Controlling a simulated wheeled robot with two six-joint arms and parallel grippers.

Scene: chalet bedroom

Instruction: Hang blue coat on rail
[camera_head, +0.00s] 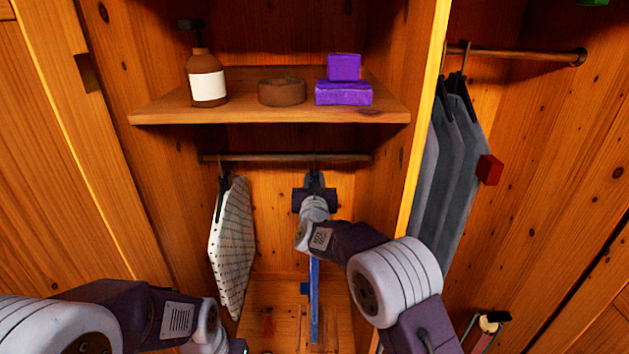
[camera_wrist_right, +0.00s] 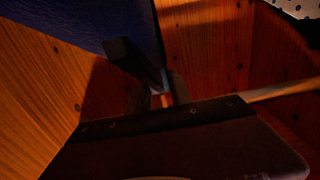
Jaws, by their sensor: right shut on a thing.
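The blue coat (camera_head: 315,305) hangs edge-on as a narrow blue strip below my right gripper (camera_head: 315,182) in the head view. In the right wrist view the coat (camera_wrist_right: 85,20) fills the upper left. My right gripper is shut on the coat's hanger, just under the wooden rail (camera_head: 270,157). The rail also shows at the right of the right wrist view (camera_wrist_right: 285,88). The hanger's hook is near the rail, but my gripper hides much of it, and I cannot tell whether it rests on the rail. My left arm is low left; its fingers are out of view.
A white dotted garment (camera_head: 232,245) hangs left on the same rail. A shelf (camera_head: 270,115) above holds a bottle (camera_head: 206,80), a brown bowl (camera_head: 281,92) and purple boxes (camera_head: 343,92). Grey garments (camera_head: 450,175) hang right of the divider (camera_head: 424,110). Rail space beside the dotted garment is free.

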